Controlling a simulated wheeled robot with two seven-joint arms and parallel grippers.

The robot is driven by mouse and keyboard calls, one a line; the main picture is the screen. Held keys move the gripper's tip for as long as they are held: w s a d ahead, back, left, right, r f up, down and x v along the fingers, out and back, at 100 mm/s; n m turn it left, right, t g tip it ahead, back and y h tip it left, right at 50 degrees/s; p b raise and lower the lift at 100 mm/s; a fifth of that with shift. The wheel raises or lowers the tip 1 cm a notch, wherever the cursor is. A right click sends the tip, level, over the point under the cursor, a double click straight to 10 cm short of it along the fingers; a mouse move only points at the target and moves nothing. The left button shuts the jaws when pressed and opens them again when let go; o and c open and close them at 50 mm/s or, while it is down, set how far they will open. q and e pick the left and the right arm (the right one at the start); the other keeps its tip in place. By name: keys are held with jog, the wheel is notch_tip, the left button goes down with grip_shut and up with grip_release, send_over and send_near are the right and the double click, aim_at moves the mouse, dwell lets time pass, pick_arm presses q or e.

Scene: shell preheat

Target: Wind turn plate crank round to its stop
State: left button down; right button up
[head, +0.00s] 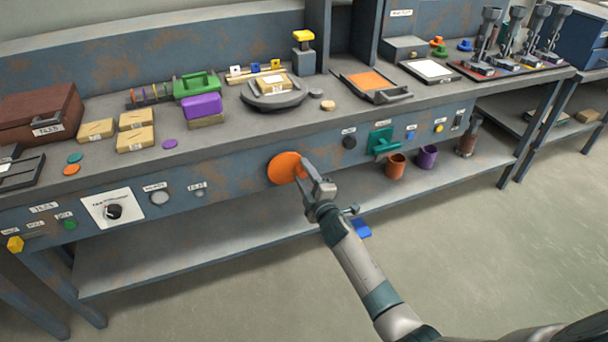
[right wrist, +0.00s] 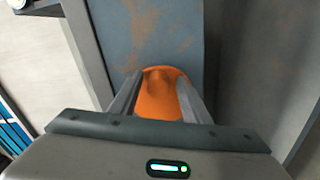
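The turn plate (head: 256,98) is a dark round plate on the bench top with a tan block on it. Its crank (head: 283,166) is an orange disc with a stubby handle on the bench's front panel. My right gripper (head: 303,174) is at the crank's right side, its fingers reaching the handle. In the right wrist view the orange crank (right wrist: 160,98) shows between the two fingers (right wrist: 160,90). Whether they press on the handle is unclear. My left gripper is not in view.
Left of the crank the panel carries a white dial plate (head: 113,211) and buttons. Right of it are a black knob (head: 349,143) and a green handle (head: 382,142). Orange (head: 395,167) and purple cups (head: 427,157) stand on the shelf below. The floor in front is open.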

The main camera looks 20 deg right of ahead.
jog(key=shift+s, duration=0.15)
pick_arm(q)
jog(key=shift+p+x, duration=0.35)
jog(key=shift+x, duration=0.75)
pick_arm(e)
jog(key=s, duration=1.7)
jog(key=shift+d, duration=0.25)
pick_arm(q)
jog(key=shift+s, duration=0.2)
